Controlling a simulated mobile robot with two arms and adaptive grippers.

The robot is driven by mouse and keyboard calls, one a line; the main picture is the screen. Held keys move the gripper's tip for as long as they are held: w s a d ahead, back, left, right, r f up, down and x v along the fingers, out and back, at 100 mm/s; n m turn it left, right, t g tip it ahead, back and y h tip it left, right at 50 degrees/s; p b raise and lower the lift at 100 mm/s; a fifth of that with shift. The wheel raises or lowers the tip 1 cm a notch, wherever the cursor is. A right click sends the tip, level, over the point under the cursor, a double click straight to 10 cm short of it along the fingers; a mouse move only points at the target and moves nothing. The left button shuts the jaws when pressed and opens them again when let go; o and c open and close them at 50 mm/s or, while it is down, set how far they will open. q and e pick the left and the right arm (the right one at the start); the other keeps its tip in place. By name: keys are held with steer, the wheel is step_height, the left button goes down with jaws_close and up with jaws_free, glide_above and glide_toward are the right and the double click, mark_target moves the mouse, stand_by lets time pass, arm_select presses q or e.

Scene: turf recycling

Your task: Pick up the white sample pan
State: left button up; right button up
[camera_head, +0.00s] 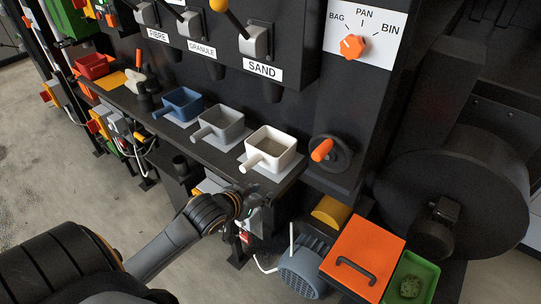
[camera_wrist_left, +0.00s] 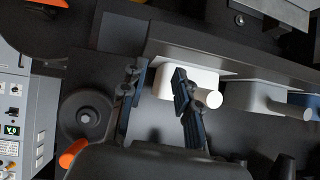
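The white sample pan (camera_head: 272,147) sits upright on a small grey pad at the right end of the black shelf, under the SAND lever. Its stubby handle points towards me and down-left. My left gripper (camera_head: 258,192) is just below and in front of the shelf edge, small and dark in the head view. In the left wrist view the two fingers of my left gripper (camera_wrist_left: 156,74) are apart with nothing held. One finger overlaps the white pan (camera_wrist_left: 200,78), and the handle shows to the right of that finger. Contact cannot be made out. My right gripper is not in view.
A grey pan (camera_head: 220,126) and a blue pan (camera_head: 182,104) stand left of the white one on the shelf (camera_head: 205,151). A handwheel with an orange grip (camera_head: 321,150) is close on the right. An orange lid (camera_head: 363,254) and motor (camera_head: 303,274) are below right.

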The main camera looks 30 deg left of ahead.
mark_target(287, 151)
arm_select(q)
steer(key=w+a+r+t, duration=0.2)
steer(key=w+r, duration=0.2)
steer(key=r, duration=0.4)
steer(key=shift+t+h, duration=0.3)
steer(key=shift+h, duration=0.1)
steer(key=shift+f+p+x, duration=0.1)
steer(key=shift+p+x, duration=0.45)
steer(key=shift+x, duration=2.55)
steer(key=shift+f+p+x, duration=0.15)
steer(key=shift+p+x, duration=0.35)
steer(key=shift+x, duration=2.6)
steer(key=shift+w+f, duration=0.25)
steer(key=shift+w, duration=0.1)
steer(key=shift+d, duration=0.1)
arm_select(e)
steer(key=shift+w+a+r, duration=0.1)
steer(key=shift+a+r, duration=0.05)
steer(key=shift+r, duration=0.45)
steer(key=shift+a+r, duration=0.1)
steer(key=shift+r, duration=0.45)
arm_select(q)
steer(key=shift+c, duration=0.2)
jaws_close()
